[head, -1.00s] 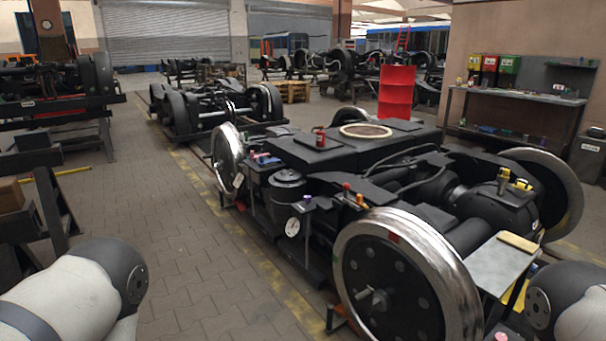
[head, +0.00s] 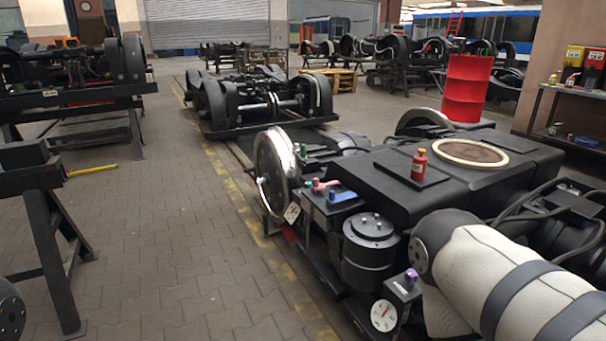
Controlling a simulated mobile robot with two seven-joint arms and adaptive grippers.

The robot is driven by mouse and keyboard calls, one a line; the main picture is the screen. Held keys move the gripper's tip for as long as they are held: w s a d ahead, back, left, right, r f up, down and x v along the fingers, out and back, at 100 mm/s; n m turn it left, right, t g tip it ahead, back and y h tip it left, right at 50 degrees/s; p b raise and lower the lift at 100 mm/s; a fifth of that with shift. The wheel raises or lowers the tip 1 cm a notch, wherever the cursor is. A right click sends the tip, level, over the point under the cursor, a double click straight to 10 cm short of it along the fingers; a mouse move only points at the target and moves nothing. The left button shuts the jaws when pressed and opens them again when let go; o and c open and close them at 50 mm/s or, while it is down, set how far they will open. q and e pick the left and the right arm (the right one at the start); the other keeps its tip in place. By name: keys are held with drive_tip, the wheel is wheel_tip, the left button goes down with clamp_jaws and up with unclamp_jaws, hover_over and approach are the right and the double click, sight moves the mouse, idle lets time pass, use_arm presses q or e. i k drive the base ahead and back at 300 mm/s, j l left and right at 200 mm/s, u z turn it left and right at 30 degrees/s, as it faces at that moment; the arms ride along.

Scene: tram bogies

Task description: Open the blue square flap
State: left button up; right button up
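A small blue part (head: 342,197) lies on top of a dark box on the near bogie, beside a pink part (head: 325,185). It is small in the head view, and I cannot tell whether it is the square flap or whether it is open or shut. My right arm (head: 500,275) reaches in from the lower right, over the bogie's near side and right of the blue part. Its gripper is not visible. Only a dark rounded piece of my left arm (head: 10,310) shows at the lower left edge. Its gripper is out of view.
The near bogie (head: 370,160) carries a red canister (head: 419,164), a black cylinder (head: 370,250), a gauge (head: 384,315) and a purple knob (head: 411,275). A black trestle (head: 50,240) stands at left. A red drum (head: 467,88) stands behind. The paved floor (head: 170,250) between is clear.

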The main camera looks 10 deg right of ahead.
sight(332, 199)
drive_tip(key=i+j+z, duration=0.15)
drive_tip(key=i+z, duration=0.3)
drive_tip(key=i, duration=0.15)
drive_tip(key=i+j+z, duration=0.3)
drive_tip(key=i+z, duration=0.15)
drive_tip(key=i+j+z, duration=0.4)
drive_tip(key=i+j, duration=0.15)
